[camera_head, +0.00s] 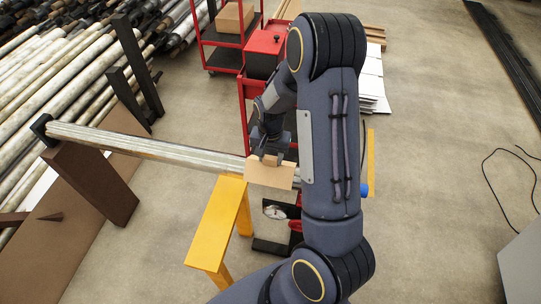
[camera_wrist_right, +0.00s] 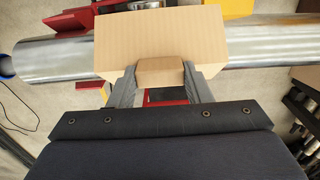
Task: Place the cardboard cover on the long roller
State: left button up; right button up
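The long roller (camera_head: 150,147) is a shiny metal bar lying across the head view. It also shows on both sides of the cover in the wrist view (camera_wrist_right: 60,60). The cardboard cover (camera_head: 268,175) is a tan piece in front of the roller's right part. In the wrist view the cover (camera_wrist_right: 160,35) hides the roller's middle. My right gripper (camera_head: 270,154) has its fingers on both sides of the cover's small block-like tab, also seen in the wrist view (camera_wrist_right: 160,78). I cannot tell whether the cover touches the roller. My left gripper is not in view.
A brown stand (camera_head: 92,185) is under the roller's left end, and a yellow stand (camera_head: 216,225) is near the cover. A red cart (camera_head: 264,52) is behind my arm. Many rollers (camera_head: 50,80) lie at the left. The floor at the right is mostly clear, with a black cable (camera_head: 490,180).

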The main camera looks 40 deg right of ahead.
aim_at(270, 158)
jog(key=o, duration=0.4)
jog(key=shift+o, duration=0.2)
notch_tip(270, 158, up, 12)
jog(key=s+a+r+n+t+y, duration=0.2)
jog(key=s+a+r+n, duration=0.2)
jog(key=s+a, duration=0.3)
jog(key=s+a+r+n+t+y, duration=0.1)
jog(key=s+a+r+n+t, duration=0.2)
jog(key=s+a, duration=0.4)
jog(key=s+r+n, duration=0.1)
jog(key=s, duration=0.3)
jog(key=shift+s+a+r+n+t+y, duration=0.25)
jog(key=shift+s+a+n+t+y, duration=0.05)
jog(key=shift+s+a+y, duration=0.1)
